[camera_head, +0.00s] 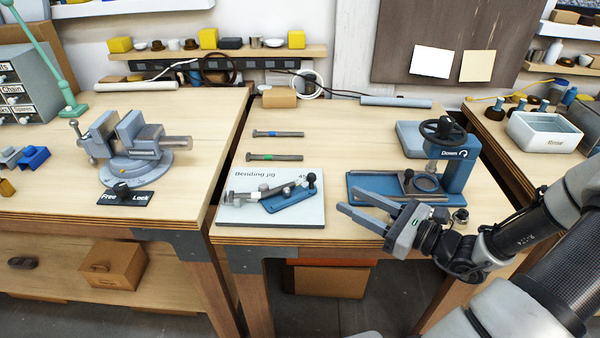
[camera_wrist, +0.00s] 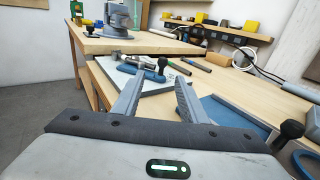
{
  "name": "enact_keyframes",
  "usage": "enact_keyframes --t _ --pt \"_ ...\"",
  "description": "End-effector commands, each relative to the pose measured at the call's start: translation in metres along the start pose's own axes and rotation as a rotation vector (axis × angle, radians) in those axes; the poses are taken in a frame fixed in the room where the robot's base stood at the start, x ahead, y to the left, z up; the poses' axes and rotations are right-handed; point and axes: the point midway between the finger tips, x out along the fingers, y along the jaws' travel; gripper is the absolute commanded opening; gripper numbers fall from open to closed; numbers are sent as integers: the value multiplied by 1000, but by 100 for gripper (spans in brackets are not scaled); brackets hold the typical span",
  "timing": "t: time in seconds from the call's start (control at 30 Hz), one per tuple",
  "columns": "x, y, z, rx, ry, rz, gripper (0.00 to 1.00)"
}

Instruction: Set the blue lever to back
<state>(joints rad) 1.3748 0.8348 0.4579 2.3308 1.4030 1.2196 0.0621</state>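The blue lever (camera_head: 288,198) lies on the bending jig (camera_head: 236,214), a pale board marked "Bending jig" with a partly hidden number. The lever points right and slightly away, with its black knob (camera_head: 311,180) at the right end. A metal rod (camera_head: 243,196) with a white band lies along the jig beside the lever. In the wrist view the knob (camera_wrist: 162,65) stands beyond the fingers. My gripper (camera_head: 347,198) is open and empty, to the right of the jig, its fingers pointing left toward it. It also shows in the wrist view (camera_wrist: 157,88), apart from the lever.
A blue press (camera_head: 458,172) marked "Down" stands close behind and right of my gripper. Two rods (camera_head: 278,134) (camera_head: 274,157) lie behind the jig. A vise (camera_head: 136,146) with a Free/Lock plate (camera_head: 126,197) is on the left bench. A white bin (camera_head: 543,136) is far right.

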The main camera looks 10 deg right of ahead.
Motion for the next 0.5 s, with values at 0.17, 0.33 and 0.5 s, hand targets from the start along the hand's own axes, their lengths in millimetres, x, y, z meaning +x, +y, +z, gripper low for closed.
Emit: enact_keyframes --t 0.17,0.33,0.5 --pt "6 -5 2 25 -32 -23 39" --pt "34 -4 2 23 -31 -18 39" --pt "72 -4 2 22 -29 -17 39"
